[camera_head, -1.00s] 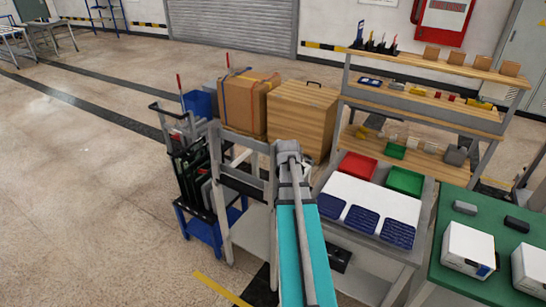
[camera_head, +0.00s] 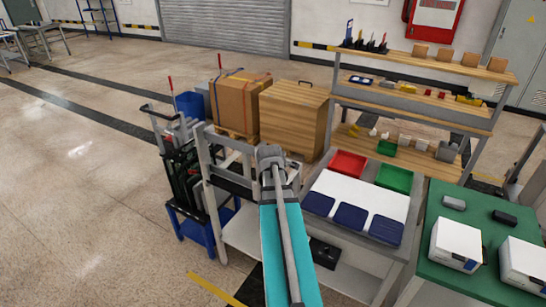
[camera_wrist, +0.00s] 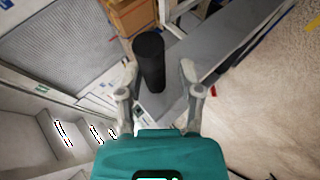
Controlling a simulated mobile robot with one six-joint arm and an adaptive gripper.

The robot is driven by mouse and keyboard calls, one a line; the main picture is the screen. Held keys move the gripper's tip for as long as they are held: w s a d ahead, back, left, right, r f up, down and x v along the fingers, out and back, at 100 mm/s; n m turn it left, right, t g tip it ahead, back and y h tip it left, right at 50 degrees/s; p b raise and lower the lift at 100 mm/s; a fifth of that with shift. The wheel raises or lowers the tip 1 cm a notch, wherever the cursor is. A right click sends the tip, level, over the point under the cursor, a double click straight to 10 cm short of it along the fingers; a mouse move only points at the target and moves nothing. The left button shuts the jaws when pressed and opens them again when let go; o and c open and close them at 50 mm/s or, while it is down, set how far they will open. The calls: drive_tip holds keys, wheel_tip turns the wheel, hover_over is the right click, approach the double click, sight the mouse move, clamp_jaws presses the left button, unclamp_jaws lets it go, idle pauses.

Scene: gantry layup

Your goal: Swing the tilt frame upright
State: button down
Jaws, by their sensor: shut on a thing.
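My gripper (camera_wrist: 160,70) has its fingers on either side of a black cylindrical handle (camera_wrist: 149,62) in the wrist view and is shut on it. In the head view my teal arm reaches forward from the bottom and hides the gripper and handle. A grey frame with upright posts and crossbars (camera_head: 206,185) stands just left of the arm's end; it looks like the tilt frame, but its tilt is hard to tell. In the wrist view a grey beam (camera_wrist: 245,42) runs diagonally to the right of the handle.
A blue cart (camera_head: 196,232) with tools stands left of the frame. Cardboard and wooden boxes (camera_head: 293,118) are behind. A workbench with blue trays (camera_head: 351,217) is right of the arm, beside a green table (camera_head: 437,205).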

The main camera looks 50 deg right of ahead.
drive_tip(key=shift+s+a+f, duration=0.15)
drive_tip(key=shift+a+f, duration=0.1)
drive_tip(key=shift+a, duration=0.25)
drive_tip(key=shift+c, duration=2.4)
unclamp_jaws()
drive_tip(key=shift+r, duration=0.1)
drive_tip(key=shift+d+r, duration=0.15)
drive_tip(key=shift+d, duration=0.1)
